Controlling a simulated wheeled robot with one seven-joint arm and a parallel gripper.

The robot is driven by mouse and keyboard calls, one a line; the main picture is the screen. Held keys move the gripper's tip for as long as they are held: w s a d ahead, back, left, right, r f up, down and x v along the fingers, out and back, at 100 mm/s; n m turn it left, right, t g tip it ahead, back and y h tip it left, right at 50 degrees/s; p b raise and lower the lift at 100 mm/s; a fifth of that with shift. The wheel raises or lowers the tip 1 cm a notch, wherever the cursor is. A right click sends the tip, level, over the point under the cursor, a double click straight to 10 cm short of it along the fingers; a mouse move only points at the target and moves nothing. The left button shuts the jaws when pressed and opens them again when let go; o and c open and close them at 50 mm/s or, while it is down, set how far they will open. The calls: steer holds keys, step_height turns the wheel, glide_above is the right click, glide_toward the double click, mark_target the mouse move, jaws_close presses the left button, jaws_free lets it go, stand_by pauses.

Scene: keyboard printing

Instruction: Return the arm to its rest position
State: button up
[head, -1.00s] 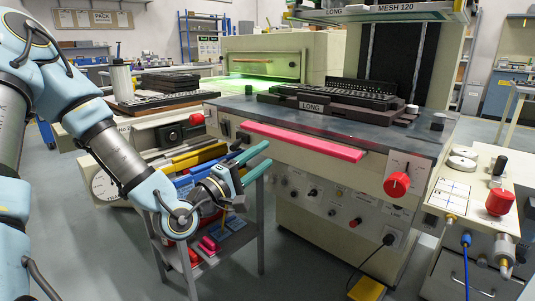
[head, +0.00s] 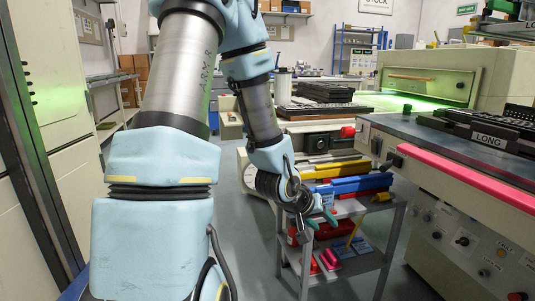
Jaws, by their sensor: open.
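My arm (head: 185,85) fills the left and middle of the head view, folded with its forearm running down to the right. My gripper (head: 322,221) hangs at its end, pointing down and right, with its two teal fingers apart and nothing seen between them. It appears in front of the grey tool cart (head: 345,207), over the cart's upper part in the picture. I cannot tell the exact distance between them.
The cart holds yellow and blue squeegees (head: 350,186) on top and red and blue items (head: 330,260) below. The printing machine with a pink front bar (head: 470,180) stands at right. A tall pale cabinet (head: 60,110) stands at left. Grey floor (head: 240,245) shows between.

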steer(key=s+a+r+n+g+y, duration=0.1)
steer(key=s+a+r+g+y, duration=0.15)
steer(key=a, duration=0.75)
steer(key=s+a+r+g+y, duration=0.1)
steer(key=s+a+r+y, duration=0.25)
steer(key=a, duration=0.75)
step_height(320, 180, up, 22)
steer(key=p, duration=2.2)
steer(key=shift+s, duration=0.3)
